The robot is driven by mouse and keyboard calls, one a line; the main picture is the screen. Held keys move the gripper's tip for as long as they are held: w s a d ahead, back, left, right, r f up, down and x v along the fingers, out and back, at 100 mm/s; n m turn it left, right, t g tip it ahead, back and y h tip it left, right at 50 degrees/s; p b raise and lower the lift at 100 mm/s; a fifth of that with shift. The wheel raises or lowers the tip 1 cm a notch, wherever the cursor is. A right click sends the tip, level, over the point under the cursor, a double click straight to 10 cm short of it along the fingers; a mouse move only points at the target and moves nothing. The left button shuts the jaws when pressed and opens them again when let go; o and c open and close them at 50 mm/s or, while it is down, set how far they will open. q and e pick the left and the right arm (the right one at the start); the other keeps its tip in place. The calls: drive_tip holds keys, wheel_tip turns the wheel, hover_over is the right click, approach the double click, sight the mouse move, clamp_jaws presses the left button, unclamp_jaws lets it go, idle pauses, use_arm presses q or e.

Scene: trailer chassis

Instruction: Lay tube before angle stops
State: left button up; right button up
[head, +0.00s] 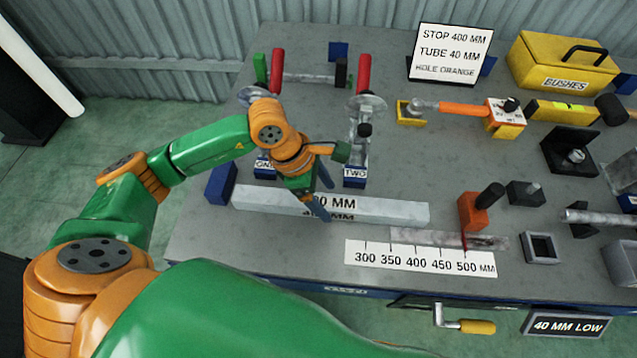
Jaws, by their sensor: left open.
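A long pale grey square tube (390,208) lies on the grey bench, its front face marked with a partly covered MM label. My left gripper (321,191) is open above the middle of the tube, its two dark fingers apart and hiding part of the label. I cannot tell whether they touch the tube. Behind the tube stand two clamp stations with red handles, their blue blocks marked ONE (265,168) and TWO (355,178). A plain blue block (221,183) stands by the tube's left end. I cannot tell which pieces are the angle stops. My right gripper is not in view.
A scale from 300 to 500 mm (420,259) lies in front, with an orange stop (473,212) near 500. A sign (449,55) reads STOP 400 MM, TUBE 40 MM, HOLE ORANGE. Tools and a yellow box (561,70) crowd the right side.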

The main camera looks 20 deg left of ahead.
use_arm(q)
drive_tip(key=v, duration=0.9)
drive_tip(key=shift+r, duration=0.25)
drive_tip(key=shift+s+a, duration=0.1)
